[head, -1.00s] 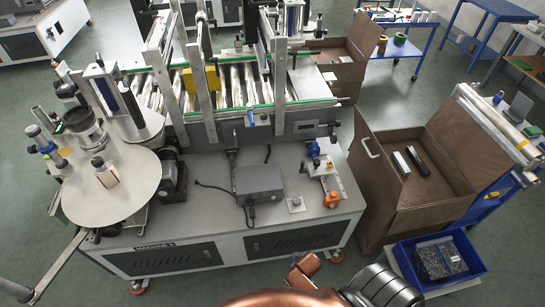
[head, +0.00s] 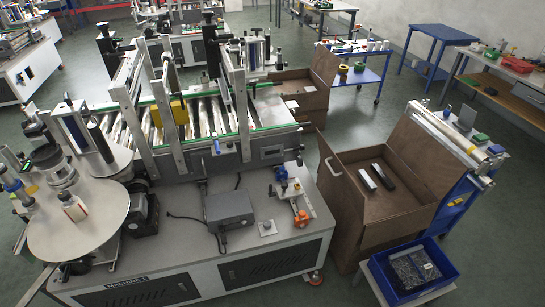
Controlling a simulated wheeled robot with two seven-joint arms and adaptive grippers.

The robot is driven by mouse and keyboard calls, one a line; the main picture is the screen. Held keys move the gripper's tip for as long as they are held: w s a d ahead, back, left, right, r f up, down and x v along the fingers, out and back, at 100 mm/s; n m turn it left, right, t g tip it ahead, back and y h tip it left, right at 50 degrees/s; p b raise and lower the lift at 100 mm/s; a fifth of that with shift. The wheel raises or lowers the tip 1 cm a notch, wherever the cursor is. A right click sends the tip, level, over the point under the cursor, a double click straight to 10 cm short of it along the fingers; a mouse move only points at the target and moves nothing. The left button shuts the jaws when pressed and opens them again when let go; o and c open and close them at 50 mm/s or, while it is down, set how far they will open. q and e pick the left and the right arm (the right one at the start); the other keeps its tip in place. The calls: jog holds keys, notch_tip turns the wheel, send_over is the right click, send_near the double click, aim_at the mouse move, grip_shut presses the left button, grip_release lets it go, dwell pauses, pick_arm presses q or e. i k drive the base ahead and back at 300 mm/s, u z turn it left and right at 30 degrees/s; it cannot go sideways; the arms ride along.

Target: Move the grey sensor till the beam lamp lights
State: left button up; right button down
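I cannot single out the grey sensor or the beam lamp for certain at this size. The labelling machine (head: 160,262) fills the left and middle of the head view. A grey box (head: 230,208) with a dark cable lies on its front deck. Right of it, a small white bracket carries a blue part (head: 281,173) and an orange knob (head: 300,218). A blue-handled part (head: 217,146) sits on the conveyor's near side, and a yellow block (head: 180,110) is among the upright posts. No lit lamp is discernible. Neither of my grippers is in view.
A brown open crate (head: 345,222) holding a white and a black bar stands right of the machine. A blue bin (head: 449,271) with a bagged item is at the lower right. A round label disc (head: 100,232) is at left. Green floor lies open at far right.

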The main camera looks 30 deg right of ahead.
aim_at(216, 141)
jog(key=u, duration=0.75)
jog(key=k, duration=0.1)
jog(key=z, duration=1.9)
jog(key=i, duration=0.7)
jog(key=u, duration=0.25)
